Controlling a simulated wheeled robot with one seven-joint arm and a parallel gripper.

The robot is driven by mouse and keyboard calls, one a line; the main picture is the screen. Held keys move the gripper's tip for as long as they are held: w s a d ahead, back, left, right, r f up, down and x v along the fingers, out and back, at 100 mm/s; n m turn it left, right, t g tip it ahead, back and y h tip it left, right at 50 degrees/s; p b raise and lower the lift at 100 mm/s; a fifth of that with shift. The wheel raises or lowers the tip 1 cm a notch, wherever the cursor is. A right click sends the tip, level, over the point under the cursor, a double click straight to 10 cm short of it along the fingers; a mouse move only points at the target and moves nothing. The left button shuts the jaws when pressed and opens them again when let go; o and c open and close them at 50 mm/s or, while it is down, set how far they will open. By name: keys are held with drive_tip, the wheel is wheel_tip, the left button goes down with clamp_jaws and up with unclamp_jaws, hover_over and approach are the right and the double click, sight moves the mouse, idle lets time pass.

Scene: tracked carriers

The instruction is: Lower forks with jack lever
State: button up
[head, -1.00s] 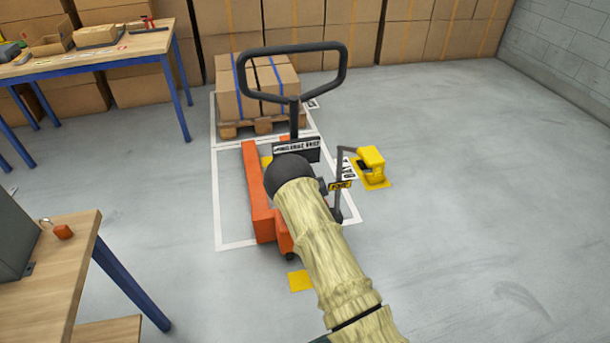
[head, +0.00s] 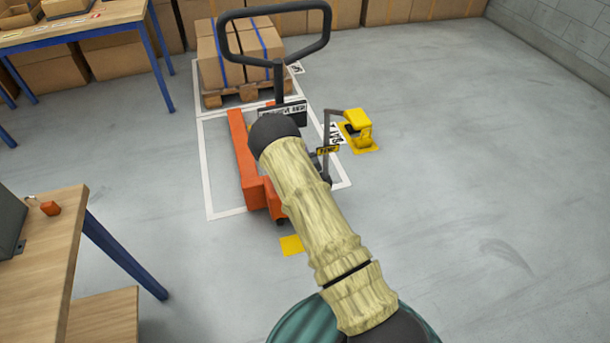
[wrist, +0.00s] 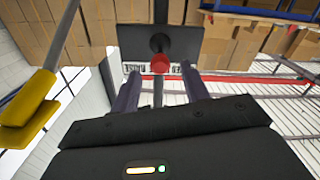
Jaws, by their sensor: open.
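The orange pallet jack (head: 245,165) stands on the floor with its dark loop handle (head: 325,35) upright. In the wrist view, a red knob (wrist: 160,63) on a dark stem shows in front of a dark plate; it looks like the jack lever's end, though I cannot be sure. My gripper (wrist: 162,82) is open, and the knob appears between and just beyond its fingers, with no contact visible. In the head view my arm hides the gripper and the knob. A grey rod with a yellow end (head: 357,125) stands right of the jack; its yellow end also shows in the wrist view (wrist: 28,122).
A pallet (head: 248,95) with strapped boxes (head: 240,55) stands behind the jack. A wooden bench (head: 40,240) is at the lower left, another table (head: 75,30) at the upper left. Stacked cartons line the back. Floor on the right is clear.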

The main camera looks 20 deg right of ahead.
drive_tip(key=s, duration=1.2)
drive_tip(key=shift+d, duration=0.25)
drive_tip(key=shift+s, duration=0.1)
wheel_tip(320, 180, up, 6)
drive_tip(key=d+m+g+h, duration=0.1)
drive_tip(key=m+g+h, duration=0.1)
drive_tip(key=m+g, duration=0.35)
drive_tip(key=s+a+r+n+g, duration=0.1)
drive_tip(key=s+r+g, duration=0.25)
drive_tip(key=s, duration=0.35)
drive_tip(key=s+a+r+g+y, duration=0.1)
drive_tip(key=s+r+g, duration=0.25)
drive_tip(key=s, duration=0.35)
drive_tip(key=s+a+r+n+g, duration=0.1)
drive_tip(key=s+r+g, duration=0.25)
drive_tip(key=s, duration=0.45)
wheel_tip(320, 180, up, 16)
drive_tip(key=p, duration=1.6)
drive_tip(key=shift+w+d+t, duration=0.2)
drive_tip(key=shift+w+t, duration=0.05)
drive_tip(key=shift+t, duration=0.05)
